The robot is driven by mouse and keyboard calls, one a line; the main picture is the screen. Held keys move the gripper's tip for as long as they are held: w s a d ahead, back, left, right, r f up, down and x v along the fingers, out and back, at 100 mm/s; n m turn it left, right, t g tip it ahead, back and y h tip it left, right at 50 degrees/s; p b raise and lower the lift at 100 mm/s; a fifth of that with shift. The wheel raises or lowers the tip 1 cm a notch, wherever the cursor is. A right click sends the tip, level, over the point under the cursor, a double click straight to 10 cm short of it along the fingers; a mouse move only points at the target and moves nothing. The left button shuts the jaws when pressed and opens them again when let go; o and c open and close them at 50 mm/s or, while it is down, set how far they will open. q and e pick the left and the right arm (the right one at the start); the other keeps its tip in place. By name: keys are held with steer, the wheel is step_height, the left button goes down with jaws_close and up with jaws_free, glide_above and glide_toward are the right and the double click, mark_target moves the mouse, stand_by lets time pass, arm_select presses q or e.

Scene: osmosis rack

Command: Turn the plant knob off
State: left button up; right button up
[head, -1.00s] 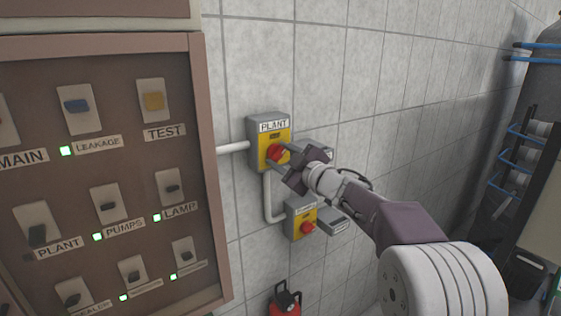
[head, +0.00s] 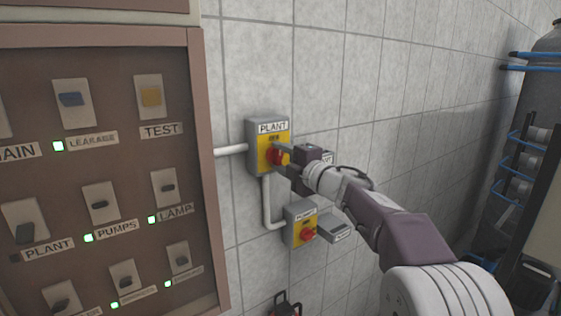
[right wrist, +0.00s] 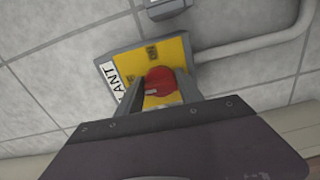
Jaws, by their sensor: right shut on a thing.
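The plant knob (head: 274,157) is a red rotary knob on a yellow plate, on a grey wall box labelled PLANT (head: 252,140). In the right wrist view the red knob (right wrist: 158,83) sits between the two fingers of my right gripper (right wrist: 163,92), with the yellow plate (right wrist: 118,73) behind it. In the head view my right gripper (head: 281,158) reaches the box from the right and is shut on the knob. The fingers and gripper body hide part of the knob. My left gripper is not in view.
A second box with a red knob (head: 307,235) is mounted below right. A brown panel (head: 215,170) with labelled switches and green lamps fills the left. White conduit (head: 231,150) runs to the box. A dark tank (head: 541,75) and blue-banded rack stand at right.

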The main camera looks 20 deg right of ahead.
steer(key=shift+f+n, duration=0.25)
steer(key=shift+n, duration=0.15)
steer(key=o, duration=1.2)
steer(key=shift+o, duration=0.9)
steer(key=shift+s+r, duration=0.2)
steer(key=shift+s+d, duration=0.1)
steer(key=shift+s, duration=0.15)
steer(key=b+v, duration=0.2)
steer(key=v, duration=0.6)
steer(key=shift+s, duration=0.2)
